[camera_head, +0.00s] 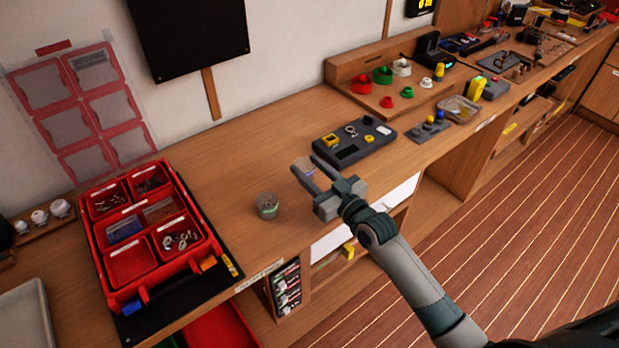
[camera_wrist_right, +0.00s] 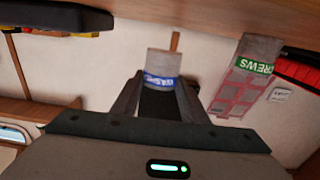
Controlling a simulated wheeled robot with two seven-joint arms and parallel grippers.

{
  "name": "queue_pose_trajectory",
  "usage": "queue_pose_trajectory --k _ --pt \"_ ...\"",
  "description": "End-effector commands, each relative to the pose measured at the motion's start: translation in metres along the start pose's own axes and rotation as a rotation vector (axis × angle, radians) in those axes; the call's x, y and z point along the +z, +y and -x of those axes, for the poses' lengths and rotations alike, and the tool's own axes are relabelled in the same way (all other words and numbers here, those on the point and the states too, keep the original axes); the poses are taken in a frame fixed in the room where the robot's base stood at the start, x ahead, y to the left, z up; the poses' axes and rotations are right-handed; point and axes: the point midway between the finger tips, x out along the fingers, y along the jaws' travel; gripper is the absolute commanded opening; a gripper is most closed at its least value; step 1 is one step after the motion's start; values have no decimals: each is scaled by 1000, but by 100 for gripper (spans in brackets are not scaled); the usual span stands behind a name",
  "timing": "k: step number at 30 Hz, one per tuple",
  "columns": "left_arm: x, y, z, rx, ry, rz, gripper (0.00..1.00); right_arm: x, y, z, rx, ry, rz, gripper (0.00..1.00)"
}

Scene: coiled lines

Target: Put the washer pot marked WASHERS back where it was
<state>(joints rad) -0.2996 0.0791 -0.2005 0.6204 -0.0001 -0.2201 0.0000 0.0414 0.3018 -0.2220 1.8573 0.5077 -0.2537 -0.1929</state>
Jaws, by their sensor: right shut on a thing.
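My right gripper (camera_head: 305,165) is shut on the washer pot (camera_wrist_right: 161,72), a small grey see-through pot with a blue label that reads partly as WASHERS. In the right wrist view the picture is upside down, and wall shows between the pot's base and the bench, so the pot is held above the bench. In the head view it shows faintly between the fingers. A similar pot with a green SCREWS label (camera_wrist_right: 256,65) stands on the bench, left of the gripper in the head view (camera_head: 267,206). My left gripper is not in view.
A red organiser (camera_head: 211,243) with small parts lies on a black mat at the left. A dark grey tray (camera_head: 375,150) with yellow parts lies behind and right of the gripper. Bare bench (camera_head: 235,150) lies between them.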

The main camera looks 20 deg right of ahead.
Motion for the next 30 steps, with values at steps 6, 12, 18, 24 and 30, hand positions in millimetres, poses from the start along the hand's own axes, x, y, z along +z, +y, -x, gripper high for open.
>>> queue_pose_trajectory --k 6,12,18,24,30 --pt "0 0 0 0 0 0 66 0 0 0 0 1 0 18" --pt "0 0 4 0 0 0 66 13 0 0 -1 -2 0 18" --pt "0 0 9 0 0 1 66 36 0 0 -1 -1 0 18" --pt "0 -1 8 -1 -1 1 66 40 0 0 0 1 0 18" --pt "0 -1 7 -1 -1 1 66 42 0 0 0 1 0 18"
